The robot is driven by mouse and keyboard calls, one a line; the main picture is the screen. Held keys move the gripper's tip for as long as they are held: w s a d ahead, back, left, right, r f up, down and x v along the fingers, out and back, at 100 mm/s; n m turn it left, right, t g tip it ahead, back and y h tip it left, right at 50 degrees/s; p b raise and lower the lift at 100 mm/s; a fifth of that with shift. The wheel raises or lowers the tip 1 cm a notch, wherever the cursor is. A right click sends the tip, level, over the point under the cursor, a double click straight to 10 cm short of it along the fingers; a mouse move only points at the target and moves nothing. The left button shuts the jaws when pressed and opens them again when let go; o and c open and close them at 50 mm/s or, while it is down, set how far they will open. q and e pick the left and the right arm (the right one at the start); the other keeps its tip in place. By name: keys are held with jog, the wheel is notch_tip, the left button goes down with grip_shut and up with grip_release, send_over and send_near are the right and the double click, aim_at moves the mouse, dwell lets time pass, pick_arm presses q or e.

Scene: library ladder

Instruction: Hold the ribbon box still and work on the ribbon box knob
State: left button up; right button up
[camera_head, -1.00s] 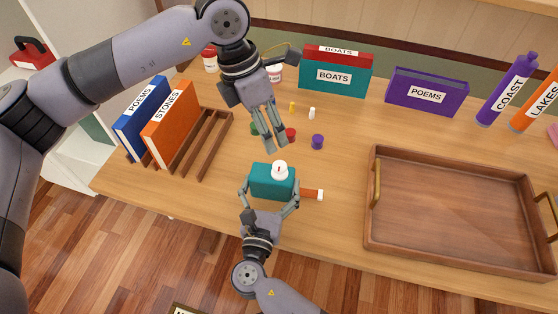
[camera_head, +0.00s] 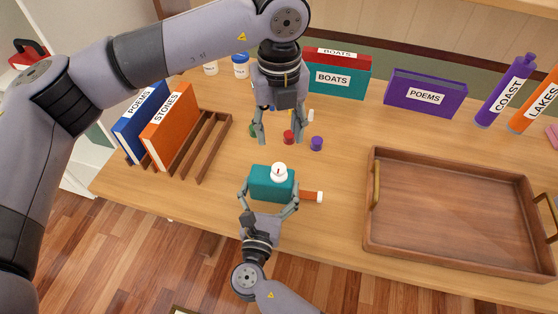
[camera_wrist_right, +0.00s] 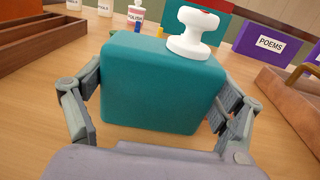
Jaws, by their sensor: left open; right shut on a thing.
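The ribbon box is a teal block (camera_head: 270,184) on the table near its front edge; it fills the middle of the right wrist view (camera_wrist_right: 160,82). My right gripper (camera_head: 270,195) is shut on the box, one finger at each side. My left gripper (camera_head: 277,138) is open and empty, pointing down above the table behind the box, apart from the knob.
A small orange piece with a white end (camera_head: 312,196) lies right of the box. Small red (camera_head: 289,137) and purple (camera_head: 317,143) pieces stand behind it. A wooden tray (camera_head: 460,262) is at right, a book rack (camera_head: 215,146) at left. Labelled boxes line the back.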

aim_at(279, 167)
pick_arm(q)
notch_tip(279, 167, down, 11)
jog(key=shift+r, duration=0.15)
jog(key=shift+c, duration=0.2)
grip_shut()
dwell(0.6)
